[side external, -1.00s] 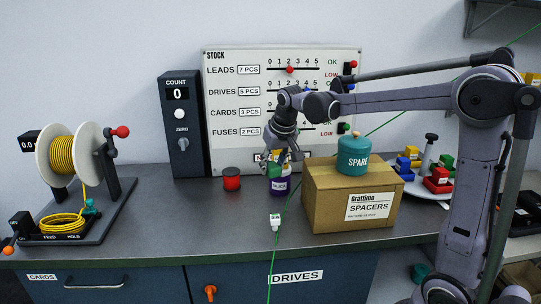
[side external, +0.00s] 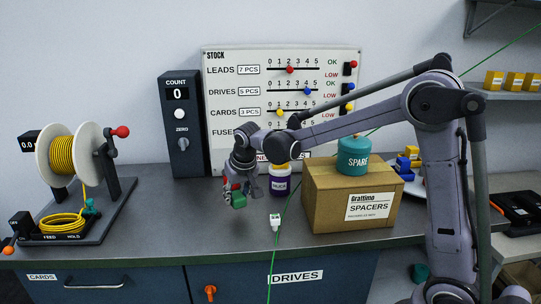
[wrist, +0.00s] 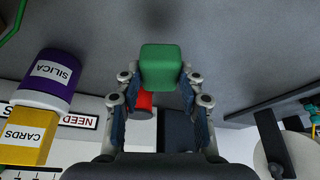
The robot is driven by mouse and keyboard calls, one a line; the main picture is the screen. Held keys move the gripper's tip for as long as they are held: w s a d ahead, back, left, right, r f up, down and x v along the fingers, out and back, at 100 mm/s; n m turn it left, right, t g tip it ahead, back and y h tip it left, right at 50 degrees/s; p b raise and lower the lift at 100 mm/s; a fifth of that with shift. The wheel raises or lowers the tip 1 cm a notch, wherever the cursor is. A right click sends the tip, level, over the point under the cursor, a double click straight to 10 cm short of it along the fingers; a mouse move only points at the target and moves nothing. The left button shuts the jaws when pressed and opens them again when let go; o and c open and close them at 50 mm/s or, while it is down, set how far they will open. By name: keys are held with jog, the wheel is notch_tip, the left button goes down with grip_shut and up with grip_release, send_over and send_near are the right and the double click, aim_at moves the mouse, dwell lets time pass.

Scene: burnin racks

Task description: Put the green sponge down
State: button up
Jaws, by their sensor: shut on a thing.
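My gripper (side external: 240,196) is shut on the green sponge (side external: 238,202), over the bench left of the purple SILICA jar (side external: 280,186). In the wrist view the sponge (wrist: 162,66) sits between the two fingertips, its block shape sticking out beyond them. The side view appears to show the sponge a little above the bench, but the exact gap is unclear. My fingers hide part of it there.
A yellow block labelled CARDS (wrist: 27,134) is at the jar's top. A red spool (wrist: 145,104) is beyond the fingers. A cardboard box (side external: 337,200) with a teal SPARE jar (side external: 354,157) stands right.

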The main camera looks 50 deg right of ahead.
aim_at(238, 206)
jog(key=shift+f, duration=1.95)
jog(key=shift+f, duration=0.15)
jog(key=o, duration=0.9)
jog(key=v, duration=1.2)
jog(key=shift+s+a+f+n+t+y, duration=0.35)
jog(key=shift+s+f+n+t, duration=0.25)
jog(key=shift+s, duration=2.6)
jog(key=shift+s+a+f+n+t+y, duration=0.35)
jog(key=shift+s+f+n, duration=0.45)
jog(key=shift+s, duration=2.45)
jog(key=shift+s+a+f+n+t+y, duration=0.2)
jog(key=shift+s+a+f+n+t, duration=0.45)
jog(key=shift+s, duration=2.55)
